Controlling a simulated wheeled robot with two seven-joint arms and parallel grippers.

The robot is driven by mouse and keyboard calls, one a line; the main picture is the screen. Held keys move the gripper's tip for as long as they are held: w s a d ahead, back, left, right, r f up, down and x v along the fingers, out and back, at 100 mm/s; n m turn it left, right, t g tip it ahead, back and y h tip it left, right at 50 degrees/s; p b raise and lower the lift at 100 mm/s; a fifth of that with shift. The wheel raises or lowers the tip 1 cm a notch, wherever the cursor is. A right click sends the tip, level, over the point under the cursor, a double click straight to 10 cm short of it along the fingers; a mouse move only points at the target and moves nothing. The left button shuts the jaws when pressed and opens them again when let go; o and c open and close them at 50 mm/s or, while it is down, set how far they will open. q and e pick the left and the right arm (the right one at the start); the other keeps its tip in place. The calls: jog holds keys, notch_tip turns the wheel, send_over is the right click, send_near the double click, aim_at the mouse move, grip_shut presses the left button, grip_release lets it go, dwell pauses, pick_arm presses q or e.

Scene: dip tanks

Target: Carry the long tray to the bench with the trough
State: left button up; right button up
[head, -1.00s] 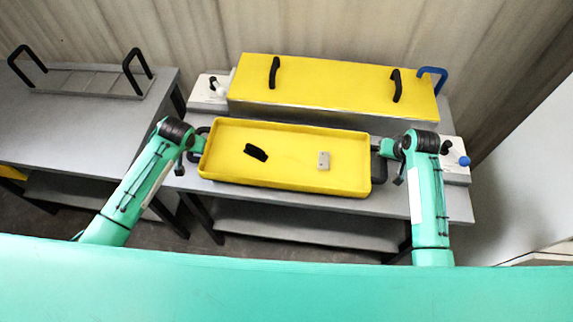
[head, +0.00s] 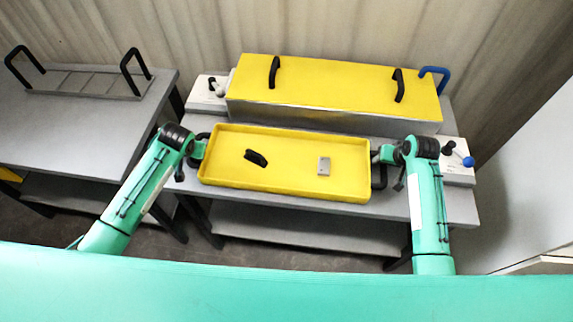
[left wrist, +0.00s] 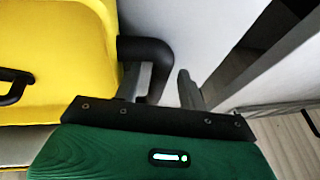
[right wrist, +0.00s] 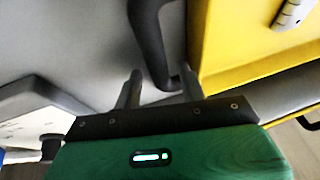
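The long yellow tray (head: 285,187) sits at the front of the grey bench (head: 455,205), before the trough (head: 330,118) with its yellow lid. It looks level and seems to rest on the bench. A black handle (left wrist: 150,50) stands at its left end and another (right wrist: 150,30) at its right end. My left gripper (left wrist: 158,95) has its fingers apart around the left handle. My right gripper (right wrist: 160,92) has its fingers apart, with the right handle between them.
White boxes with levers stand at the trough's left (head: 205,95) and right (head: 457,158) ends. A blue handle (head: 437,74) stands behind the trough. Another grey bench (head: 90,135) at left carries a rack (head: 85,82) with black handles. A wall stands close behind.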

jog(key=shift+s+d+r, duration=0.1)
jog(key=shift+s+r, duration=0.05)
jog(key=shift+r, duration=0.4)
pick_arm(q)
jog(key=v, duration=1.2)
pick_arm(e)
jog(key=v, duration=1.1)
jog(key=shift+f, duration=0.15)
